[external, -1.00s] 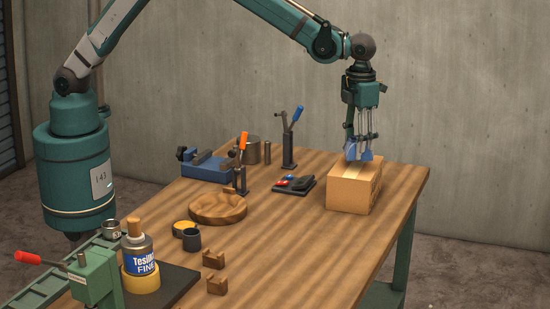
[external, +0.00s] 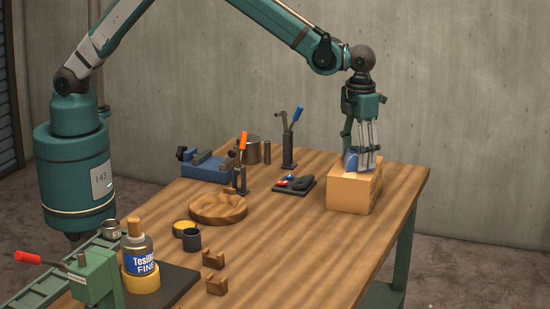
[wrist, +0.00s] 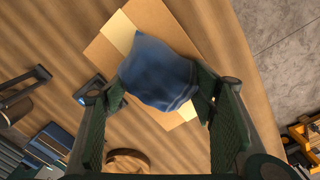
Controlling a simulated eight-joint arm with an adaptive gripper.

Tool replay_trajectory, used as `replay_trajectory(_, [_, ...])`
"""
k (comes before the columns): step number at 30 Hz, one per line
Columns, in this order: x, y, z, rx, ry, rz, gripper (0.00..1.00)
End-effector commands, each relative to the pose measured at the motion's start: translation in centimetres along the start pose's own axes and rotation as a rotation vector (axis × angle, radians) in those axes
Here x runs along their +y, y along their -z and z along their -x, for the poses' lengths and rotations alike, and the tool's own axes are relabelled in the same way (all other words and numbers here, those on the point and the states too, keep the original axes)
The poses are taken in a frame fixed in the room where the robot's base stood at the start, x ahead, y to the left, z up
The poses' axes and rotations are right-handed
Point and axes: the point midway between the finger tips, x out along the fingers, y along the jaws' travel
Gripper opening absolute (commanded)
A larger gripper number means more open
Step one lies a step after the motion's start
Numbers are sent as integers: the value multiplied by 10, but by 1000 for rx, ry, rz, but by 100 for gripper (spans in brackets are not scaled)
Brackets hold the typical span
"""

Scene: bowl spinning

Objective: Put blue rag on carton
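The blue rag (external: 351,160) lies bunched on top of the cardboard carton (external: 350,194), which stands near the table's far right end. In the wrist view the rag (wrist: 158,72) covers the middle of the carton's top (wrist: 104,56) and part of its pale tape strip. My gripper (external: 367,167) is low over the carton. In the wrist view its two fingers (wrist: 160,97) are wide apart, one on each side of the rag. The right fingertip is close to the rag's edge; I cannot tell whether it touches. The carton's far side is partly hidden.
A black tray with small items (external: 294,185) and an upright clamp with a blue handle (external: 289,140) stand left of the carton. A wooden bowl (external: 218,208) is farther left. The table's right edge is close to the carton.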

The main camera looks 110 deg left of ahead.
Motion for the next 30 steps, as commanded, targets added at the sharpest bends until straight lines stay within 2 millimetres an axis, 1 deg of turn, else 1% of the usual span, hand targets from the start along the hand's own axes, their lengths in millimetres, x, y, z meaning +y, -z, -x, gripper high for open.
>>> replay_trajectory(8, [0, 0, 1, 0, 0, 0, 56])
replay_trajectory(14, [0, 0, 7, 0, 0, 0, 56])
replay_trajectory(20, [0, 0, 28, 0, 0, 0, 56])
replay_trajectory(30, [0, 0, 83, 0, 0, 0, 56])
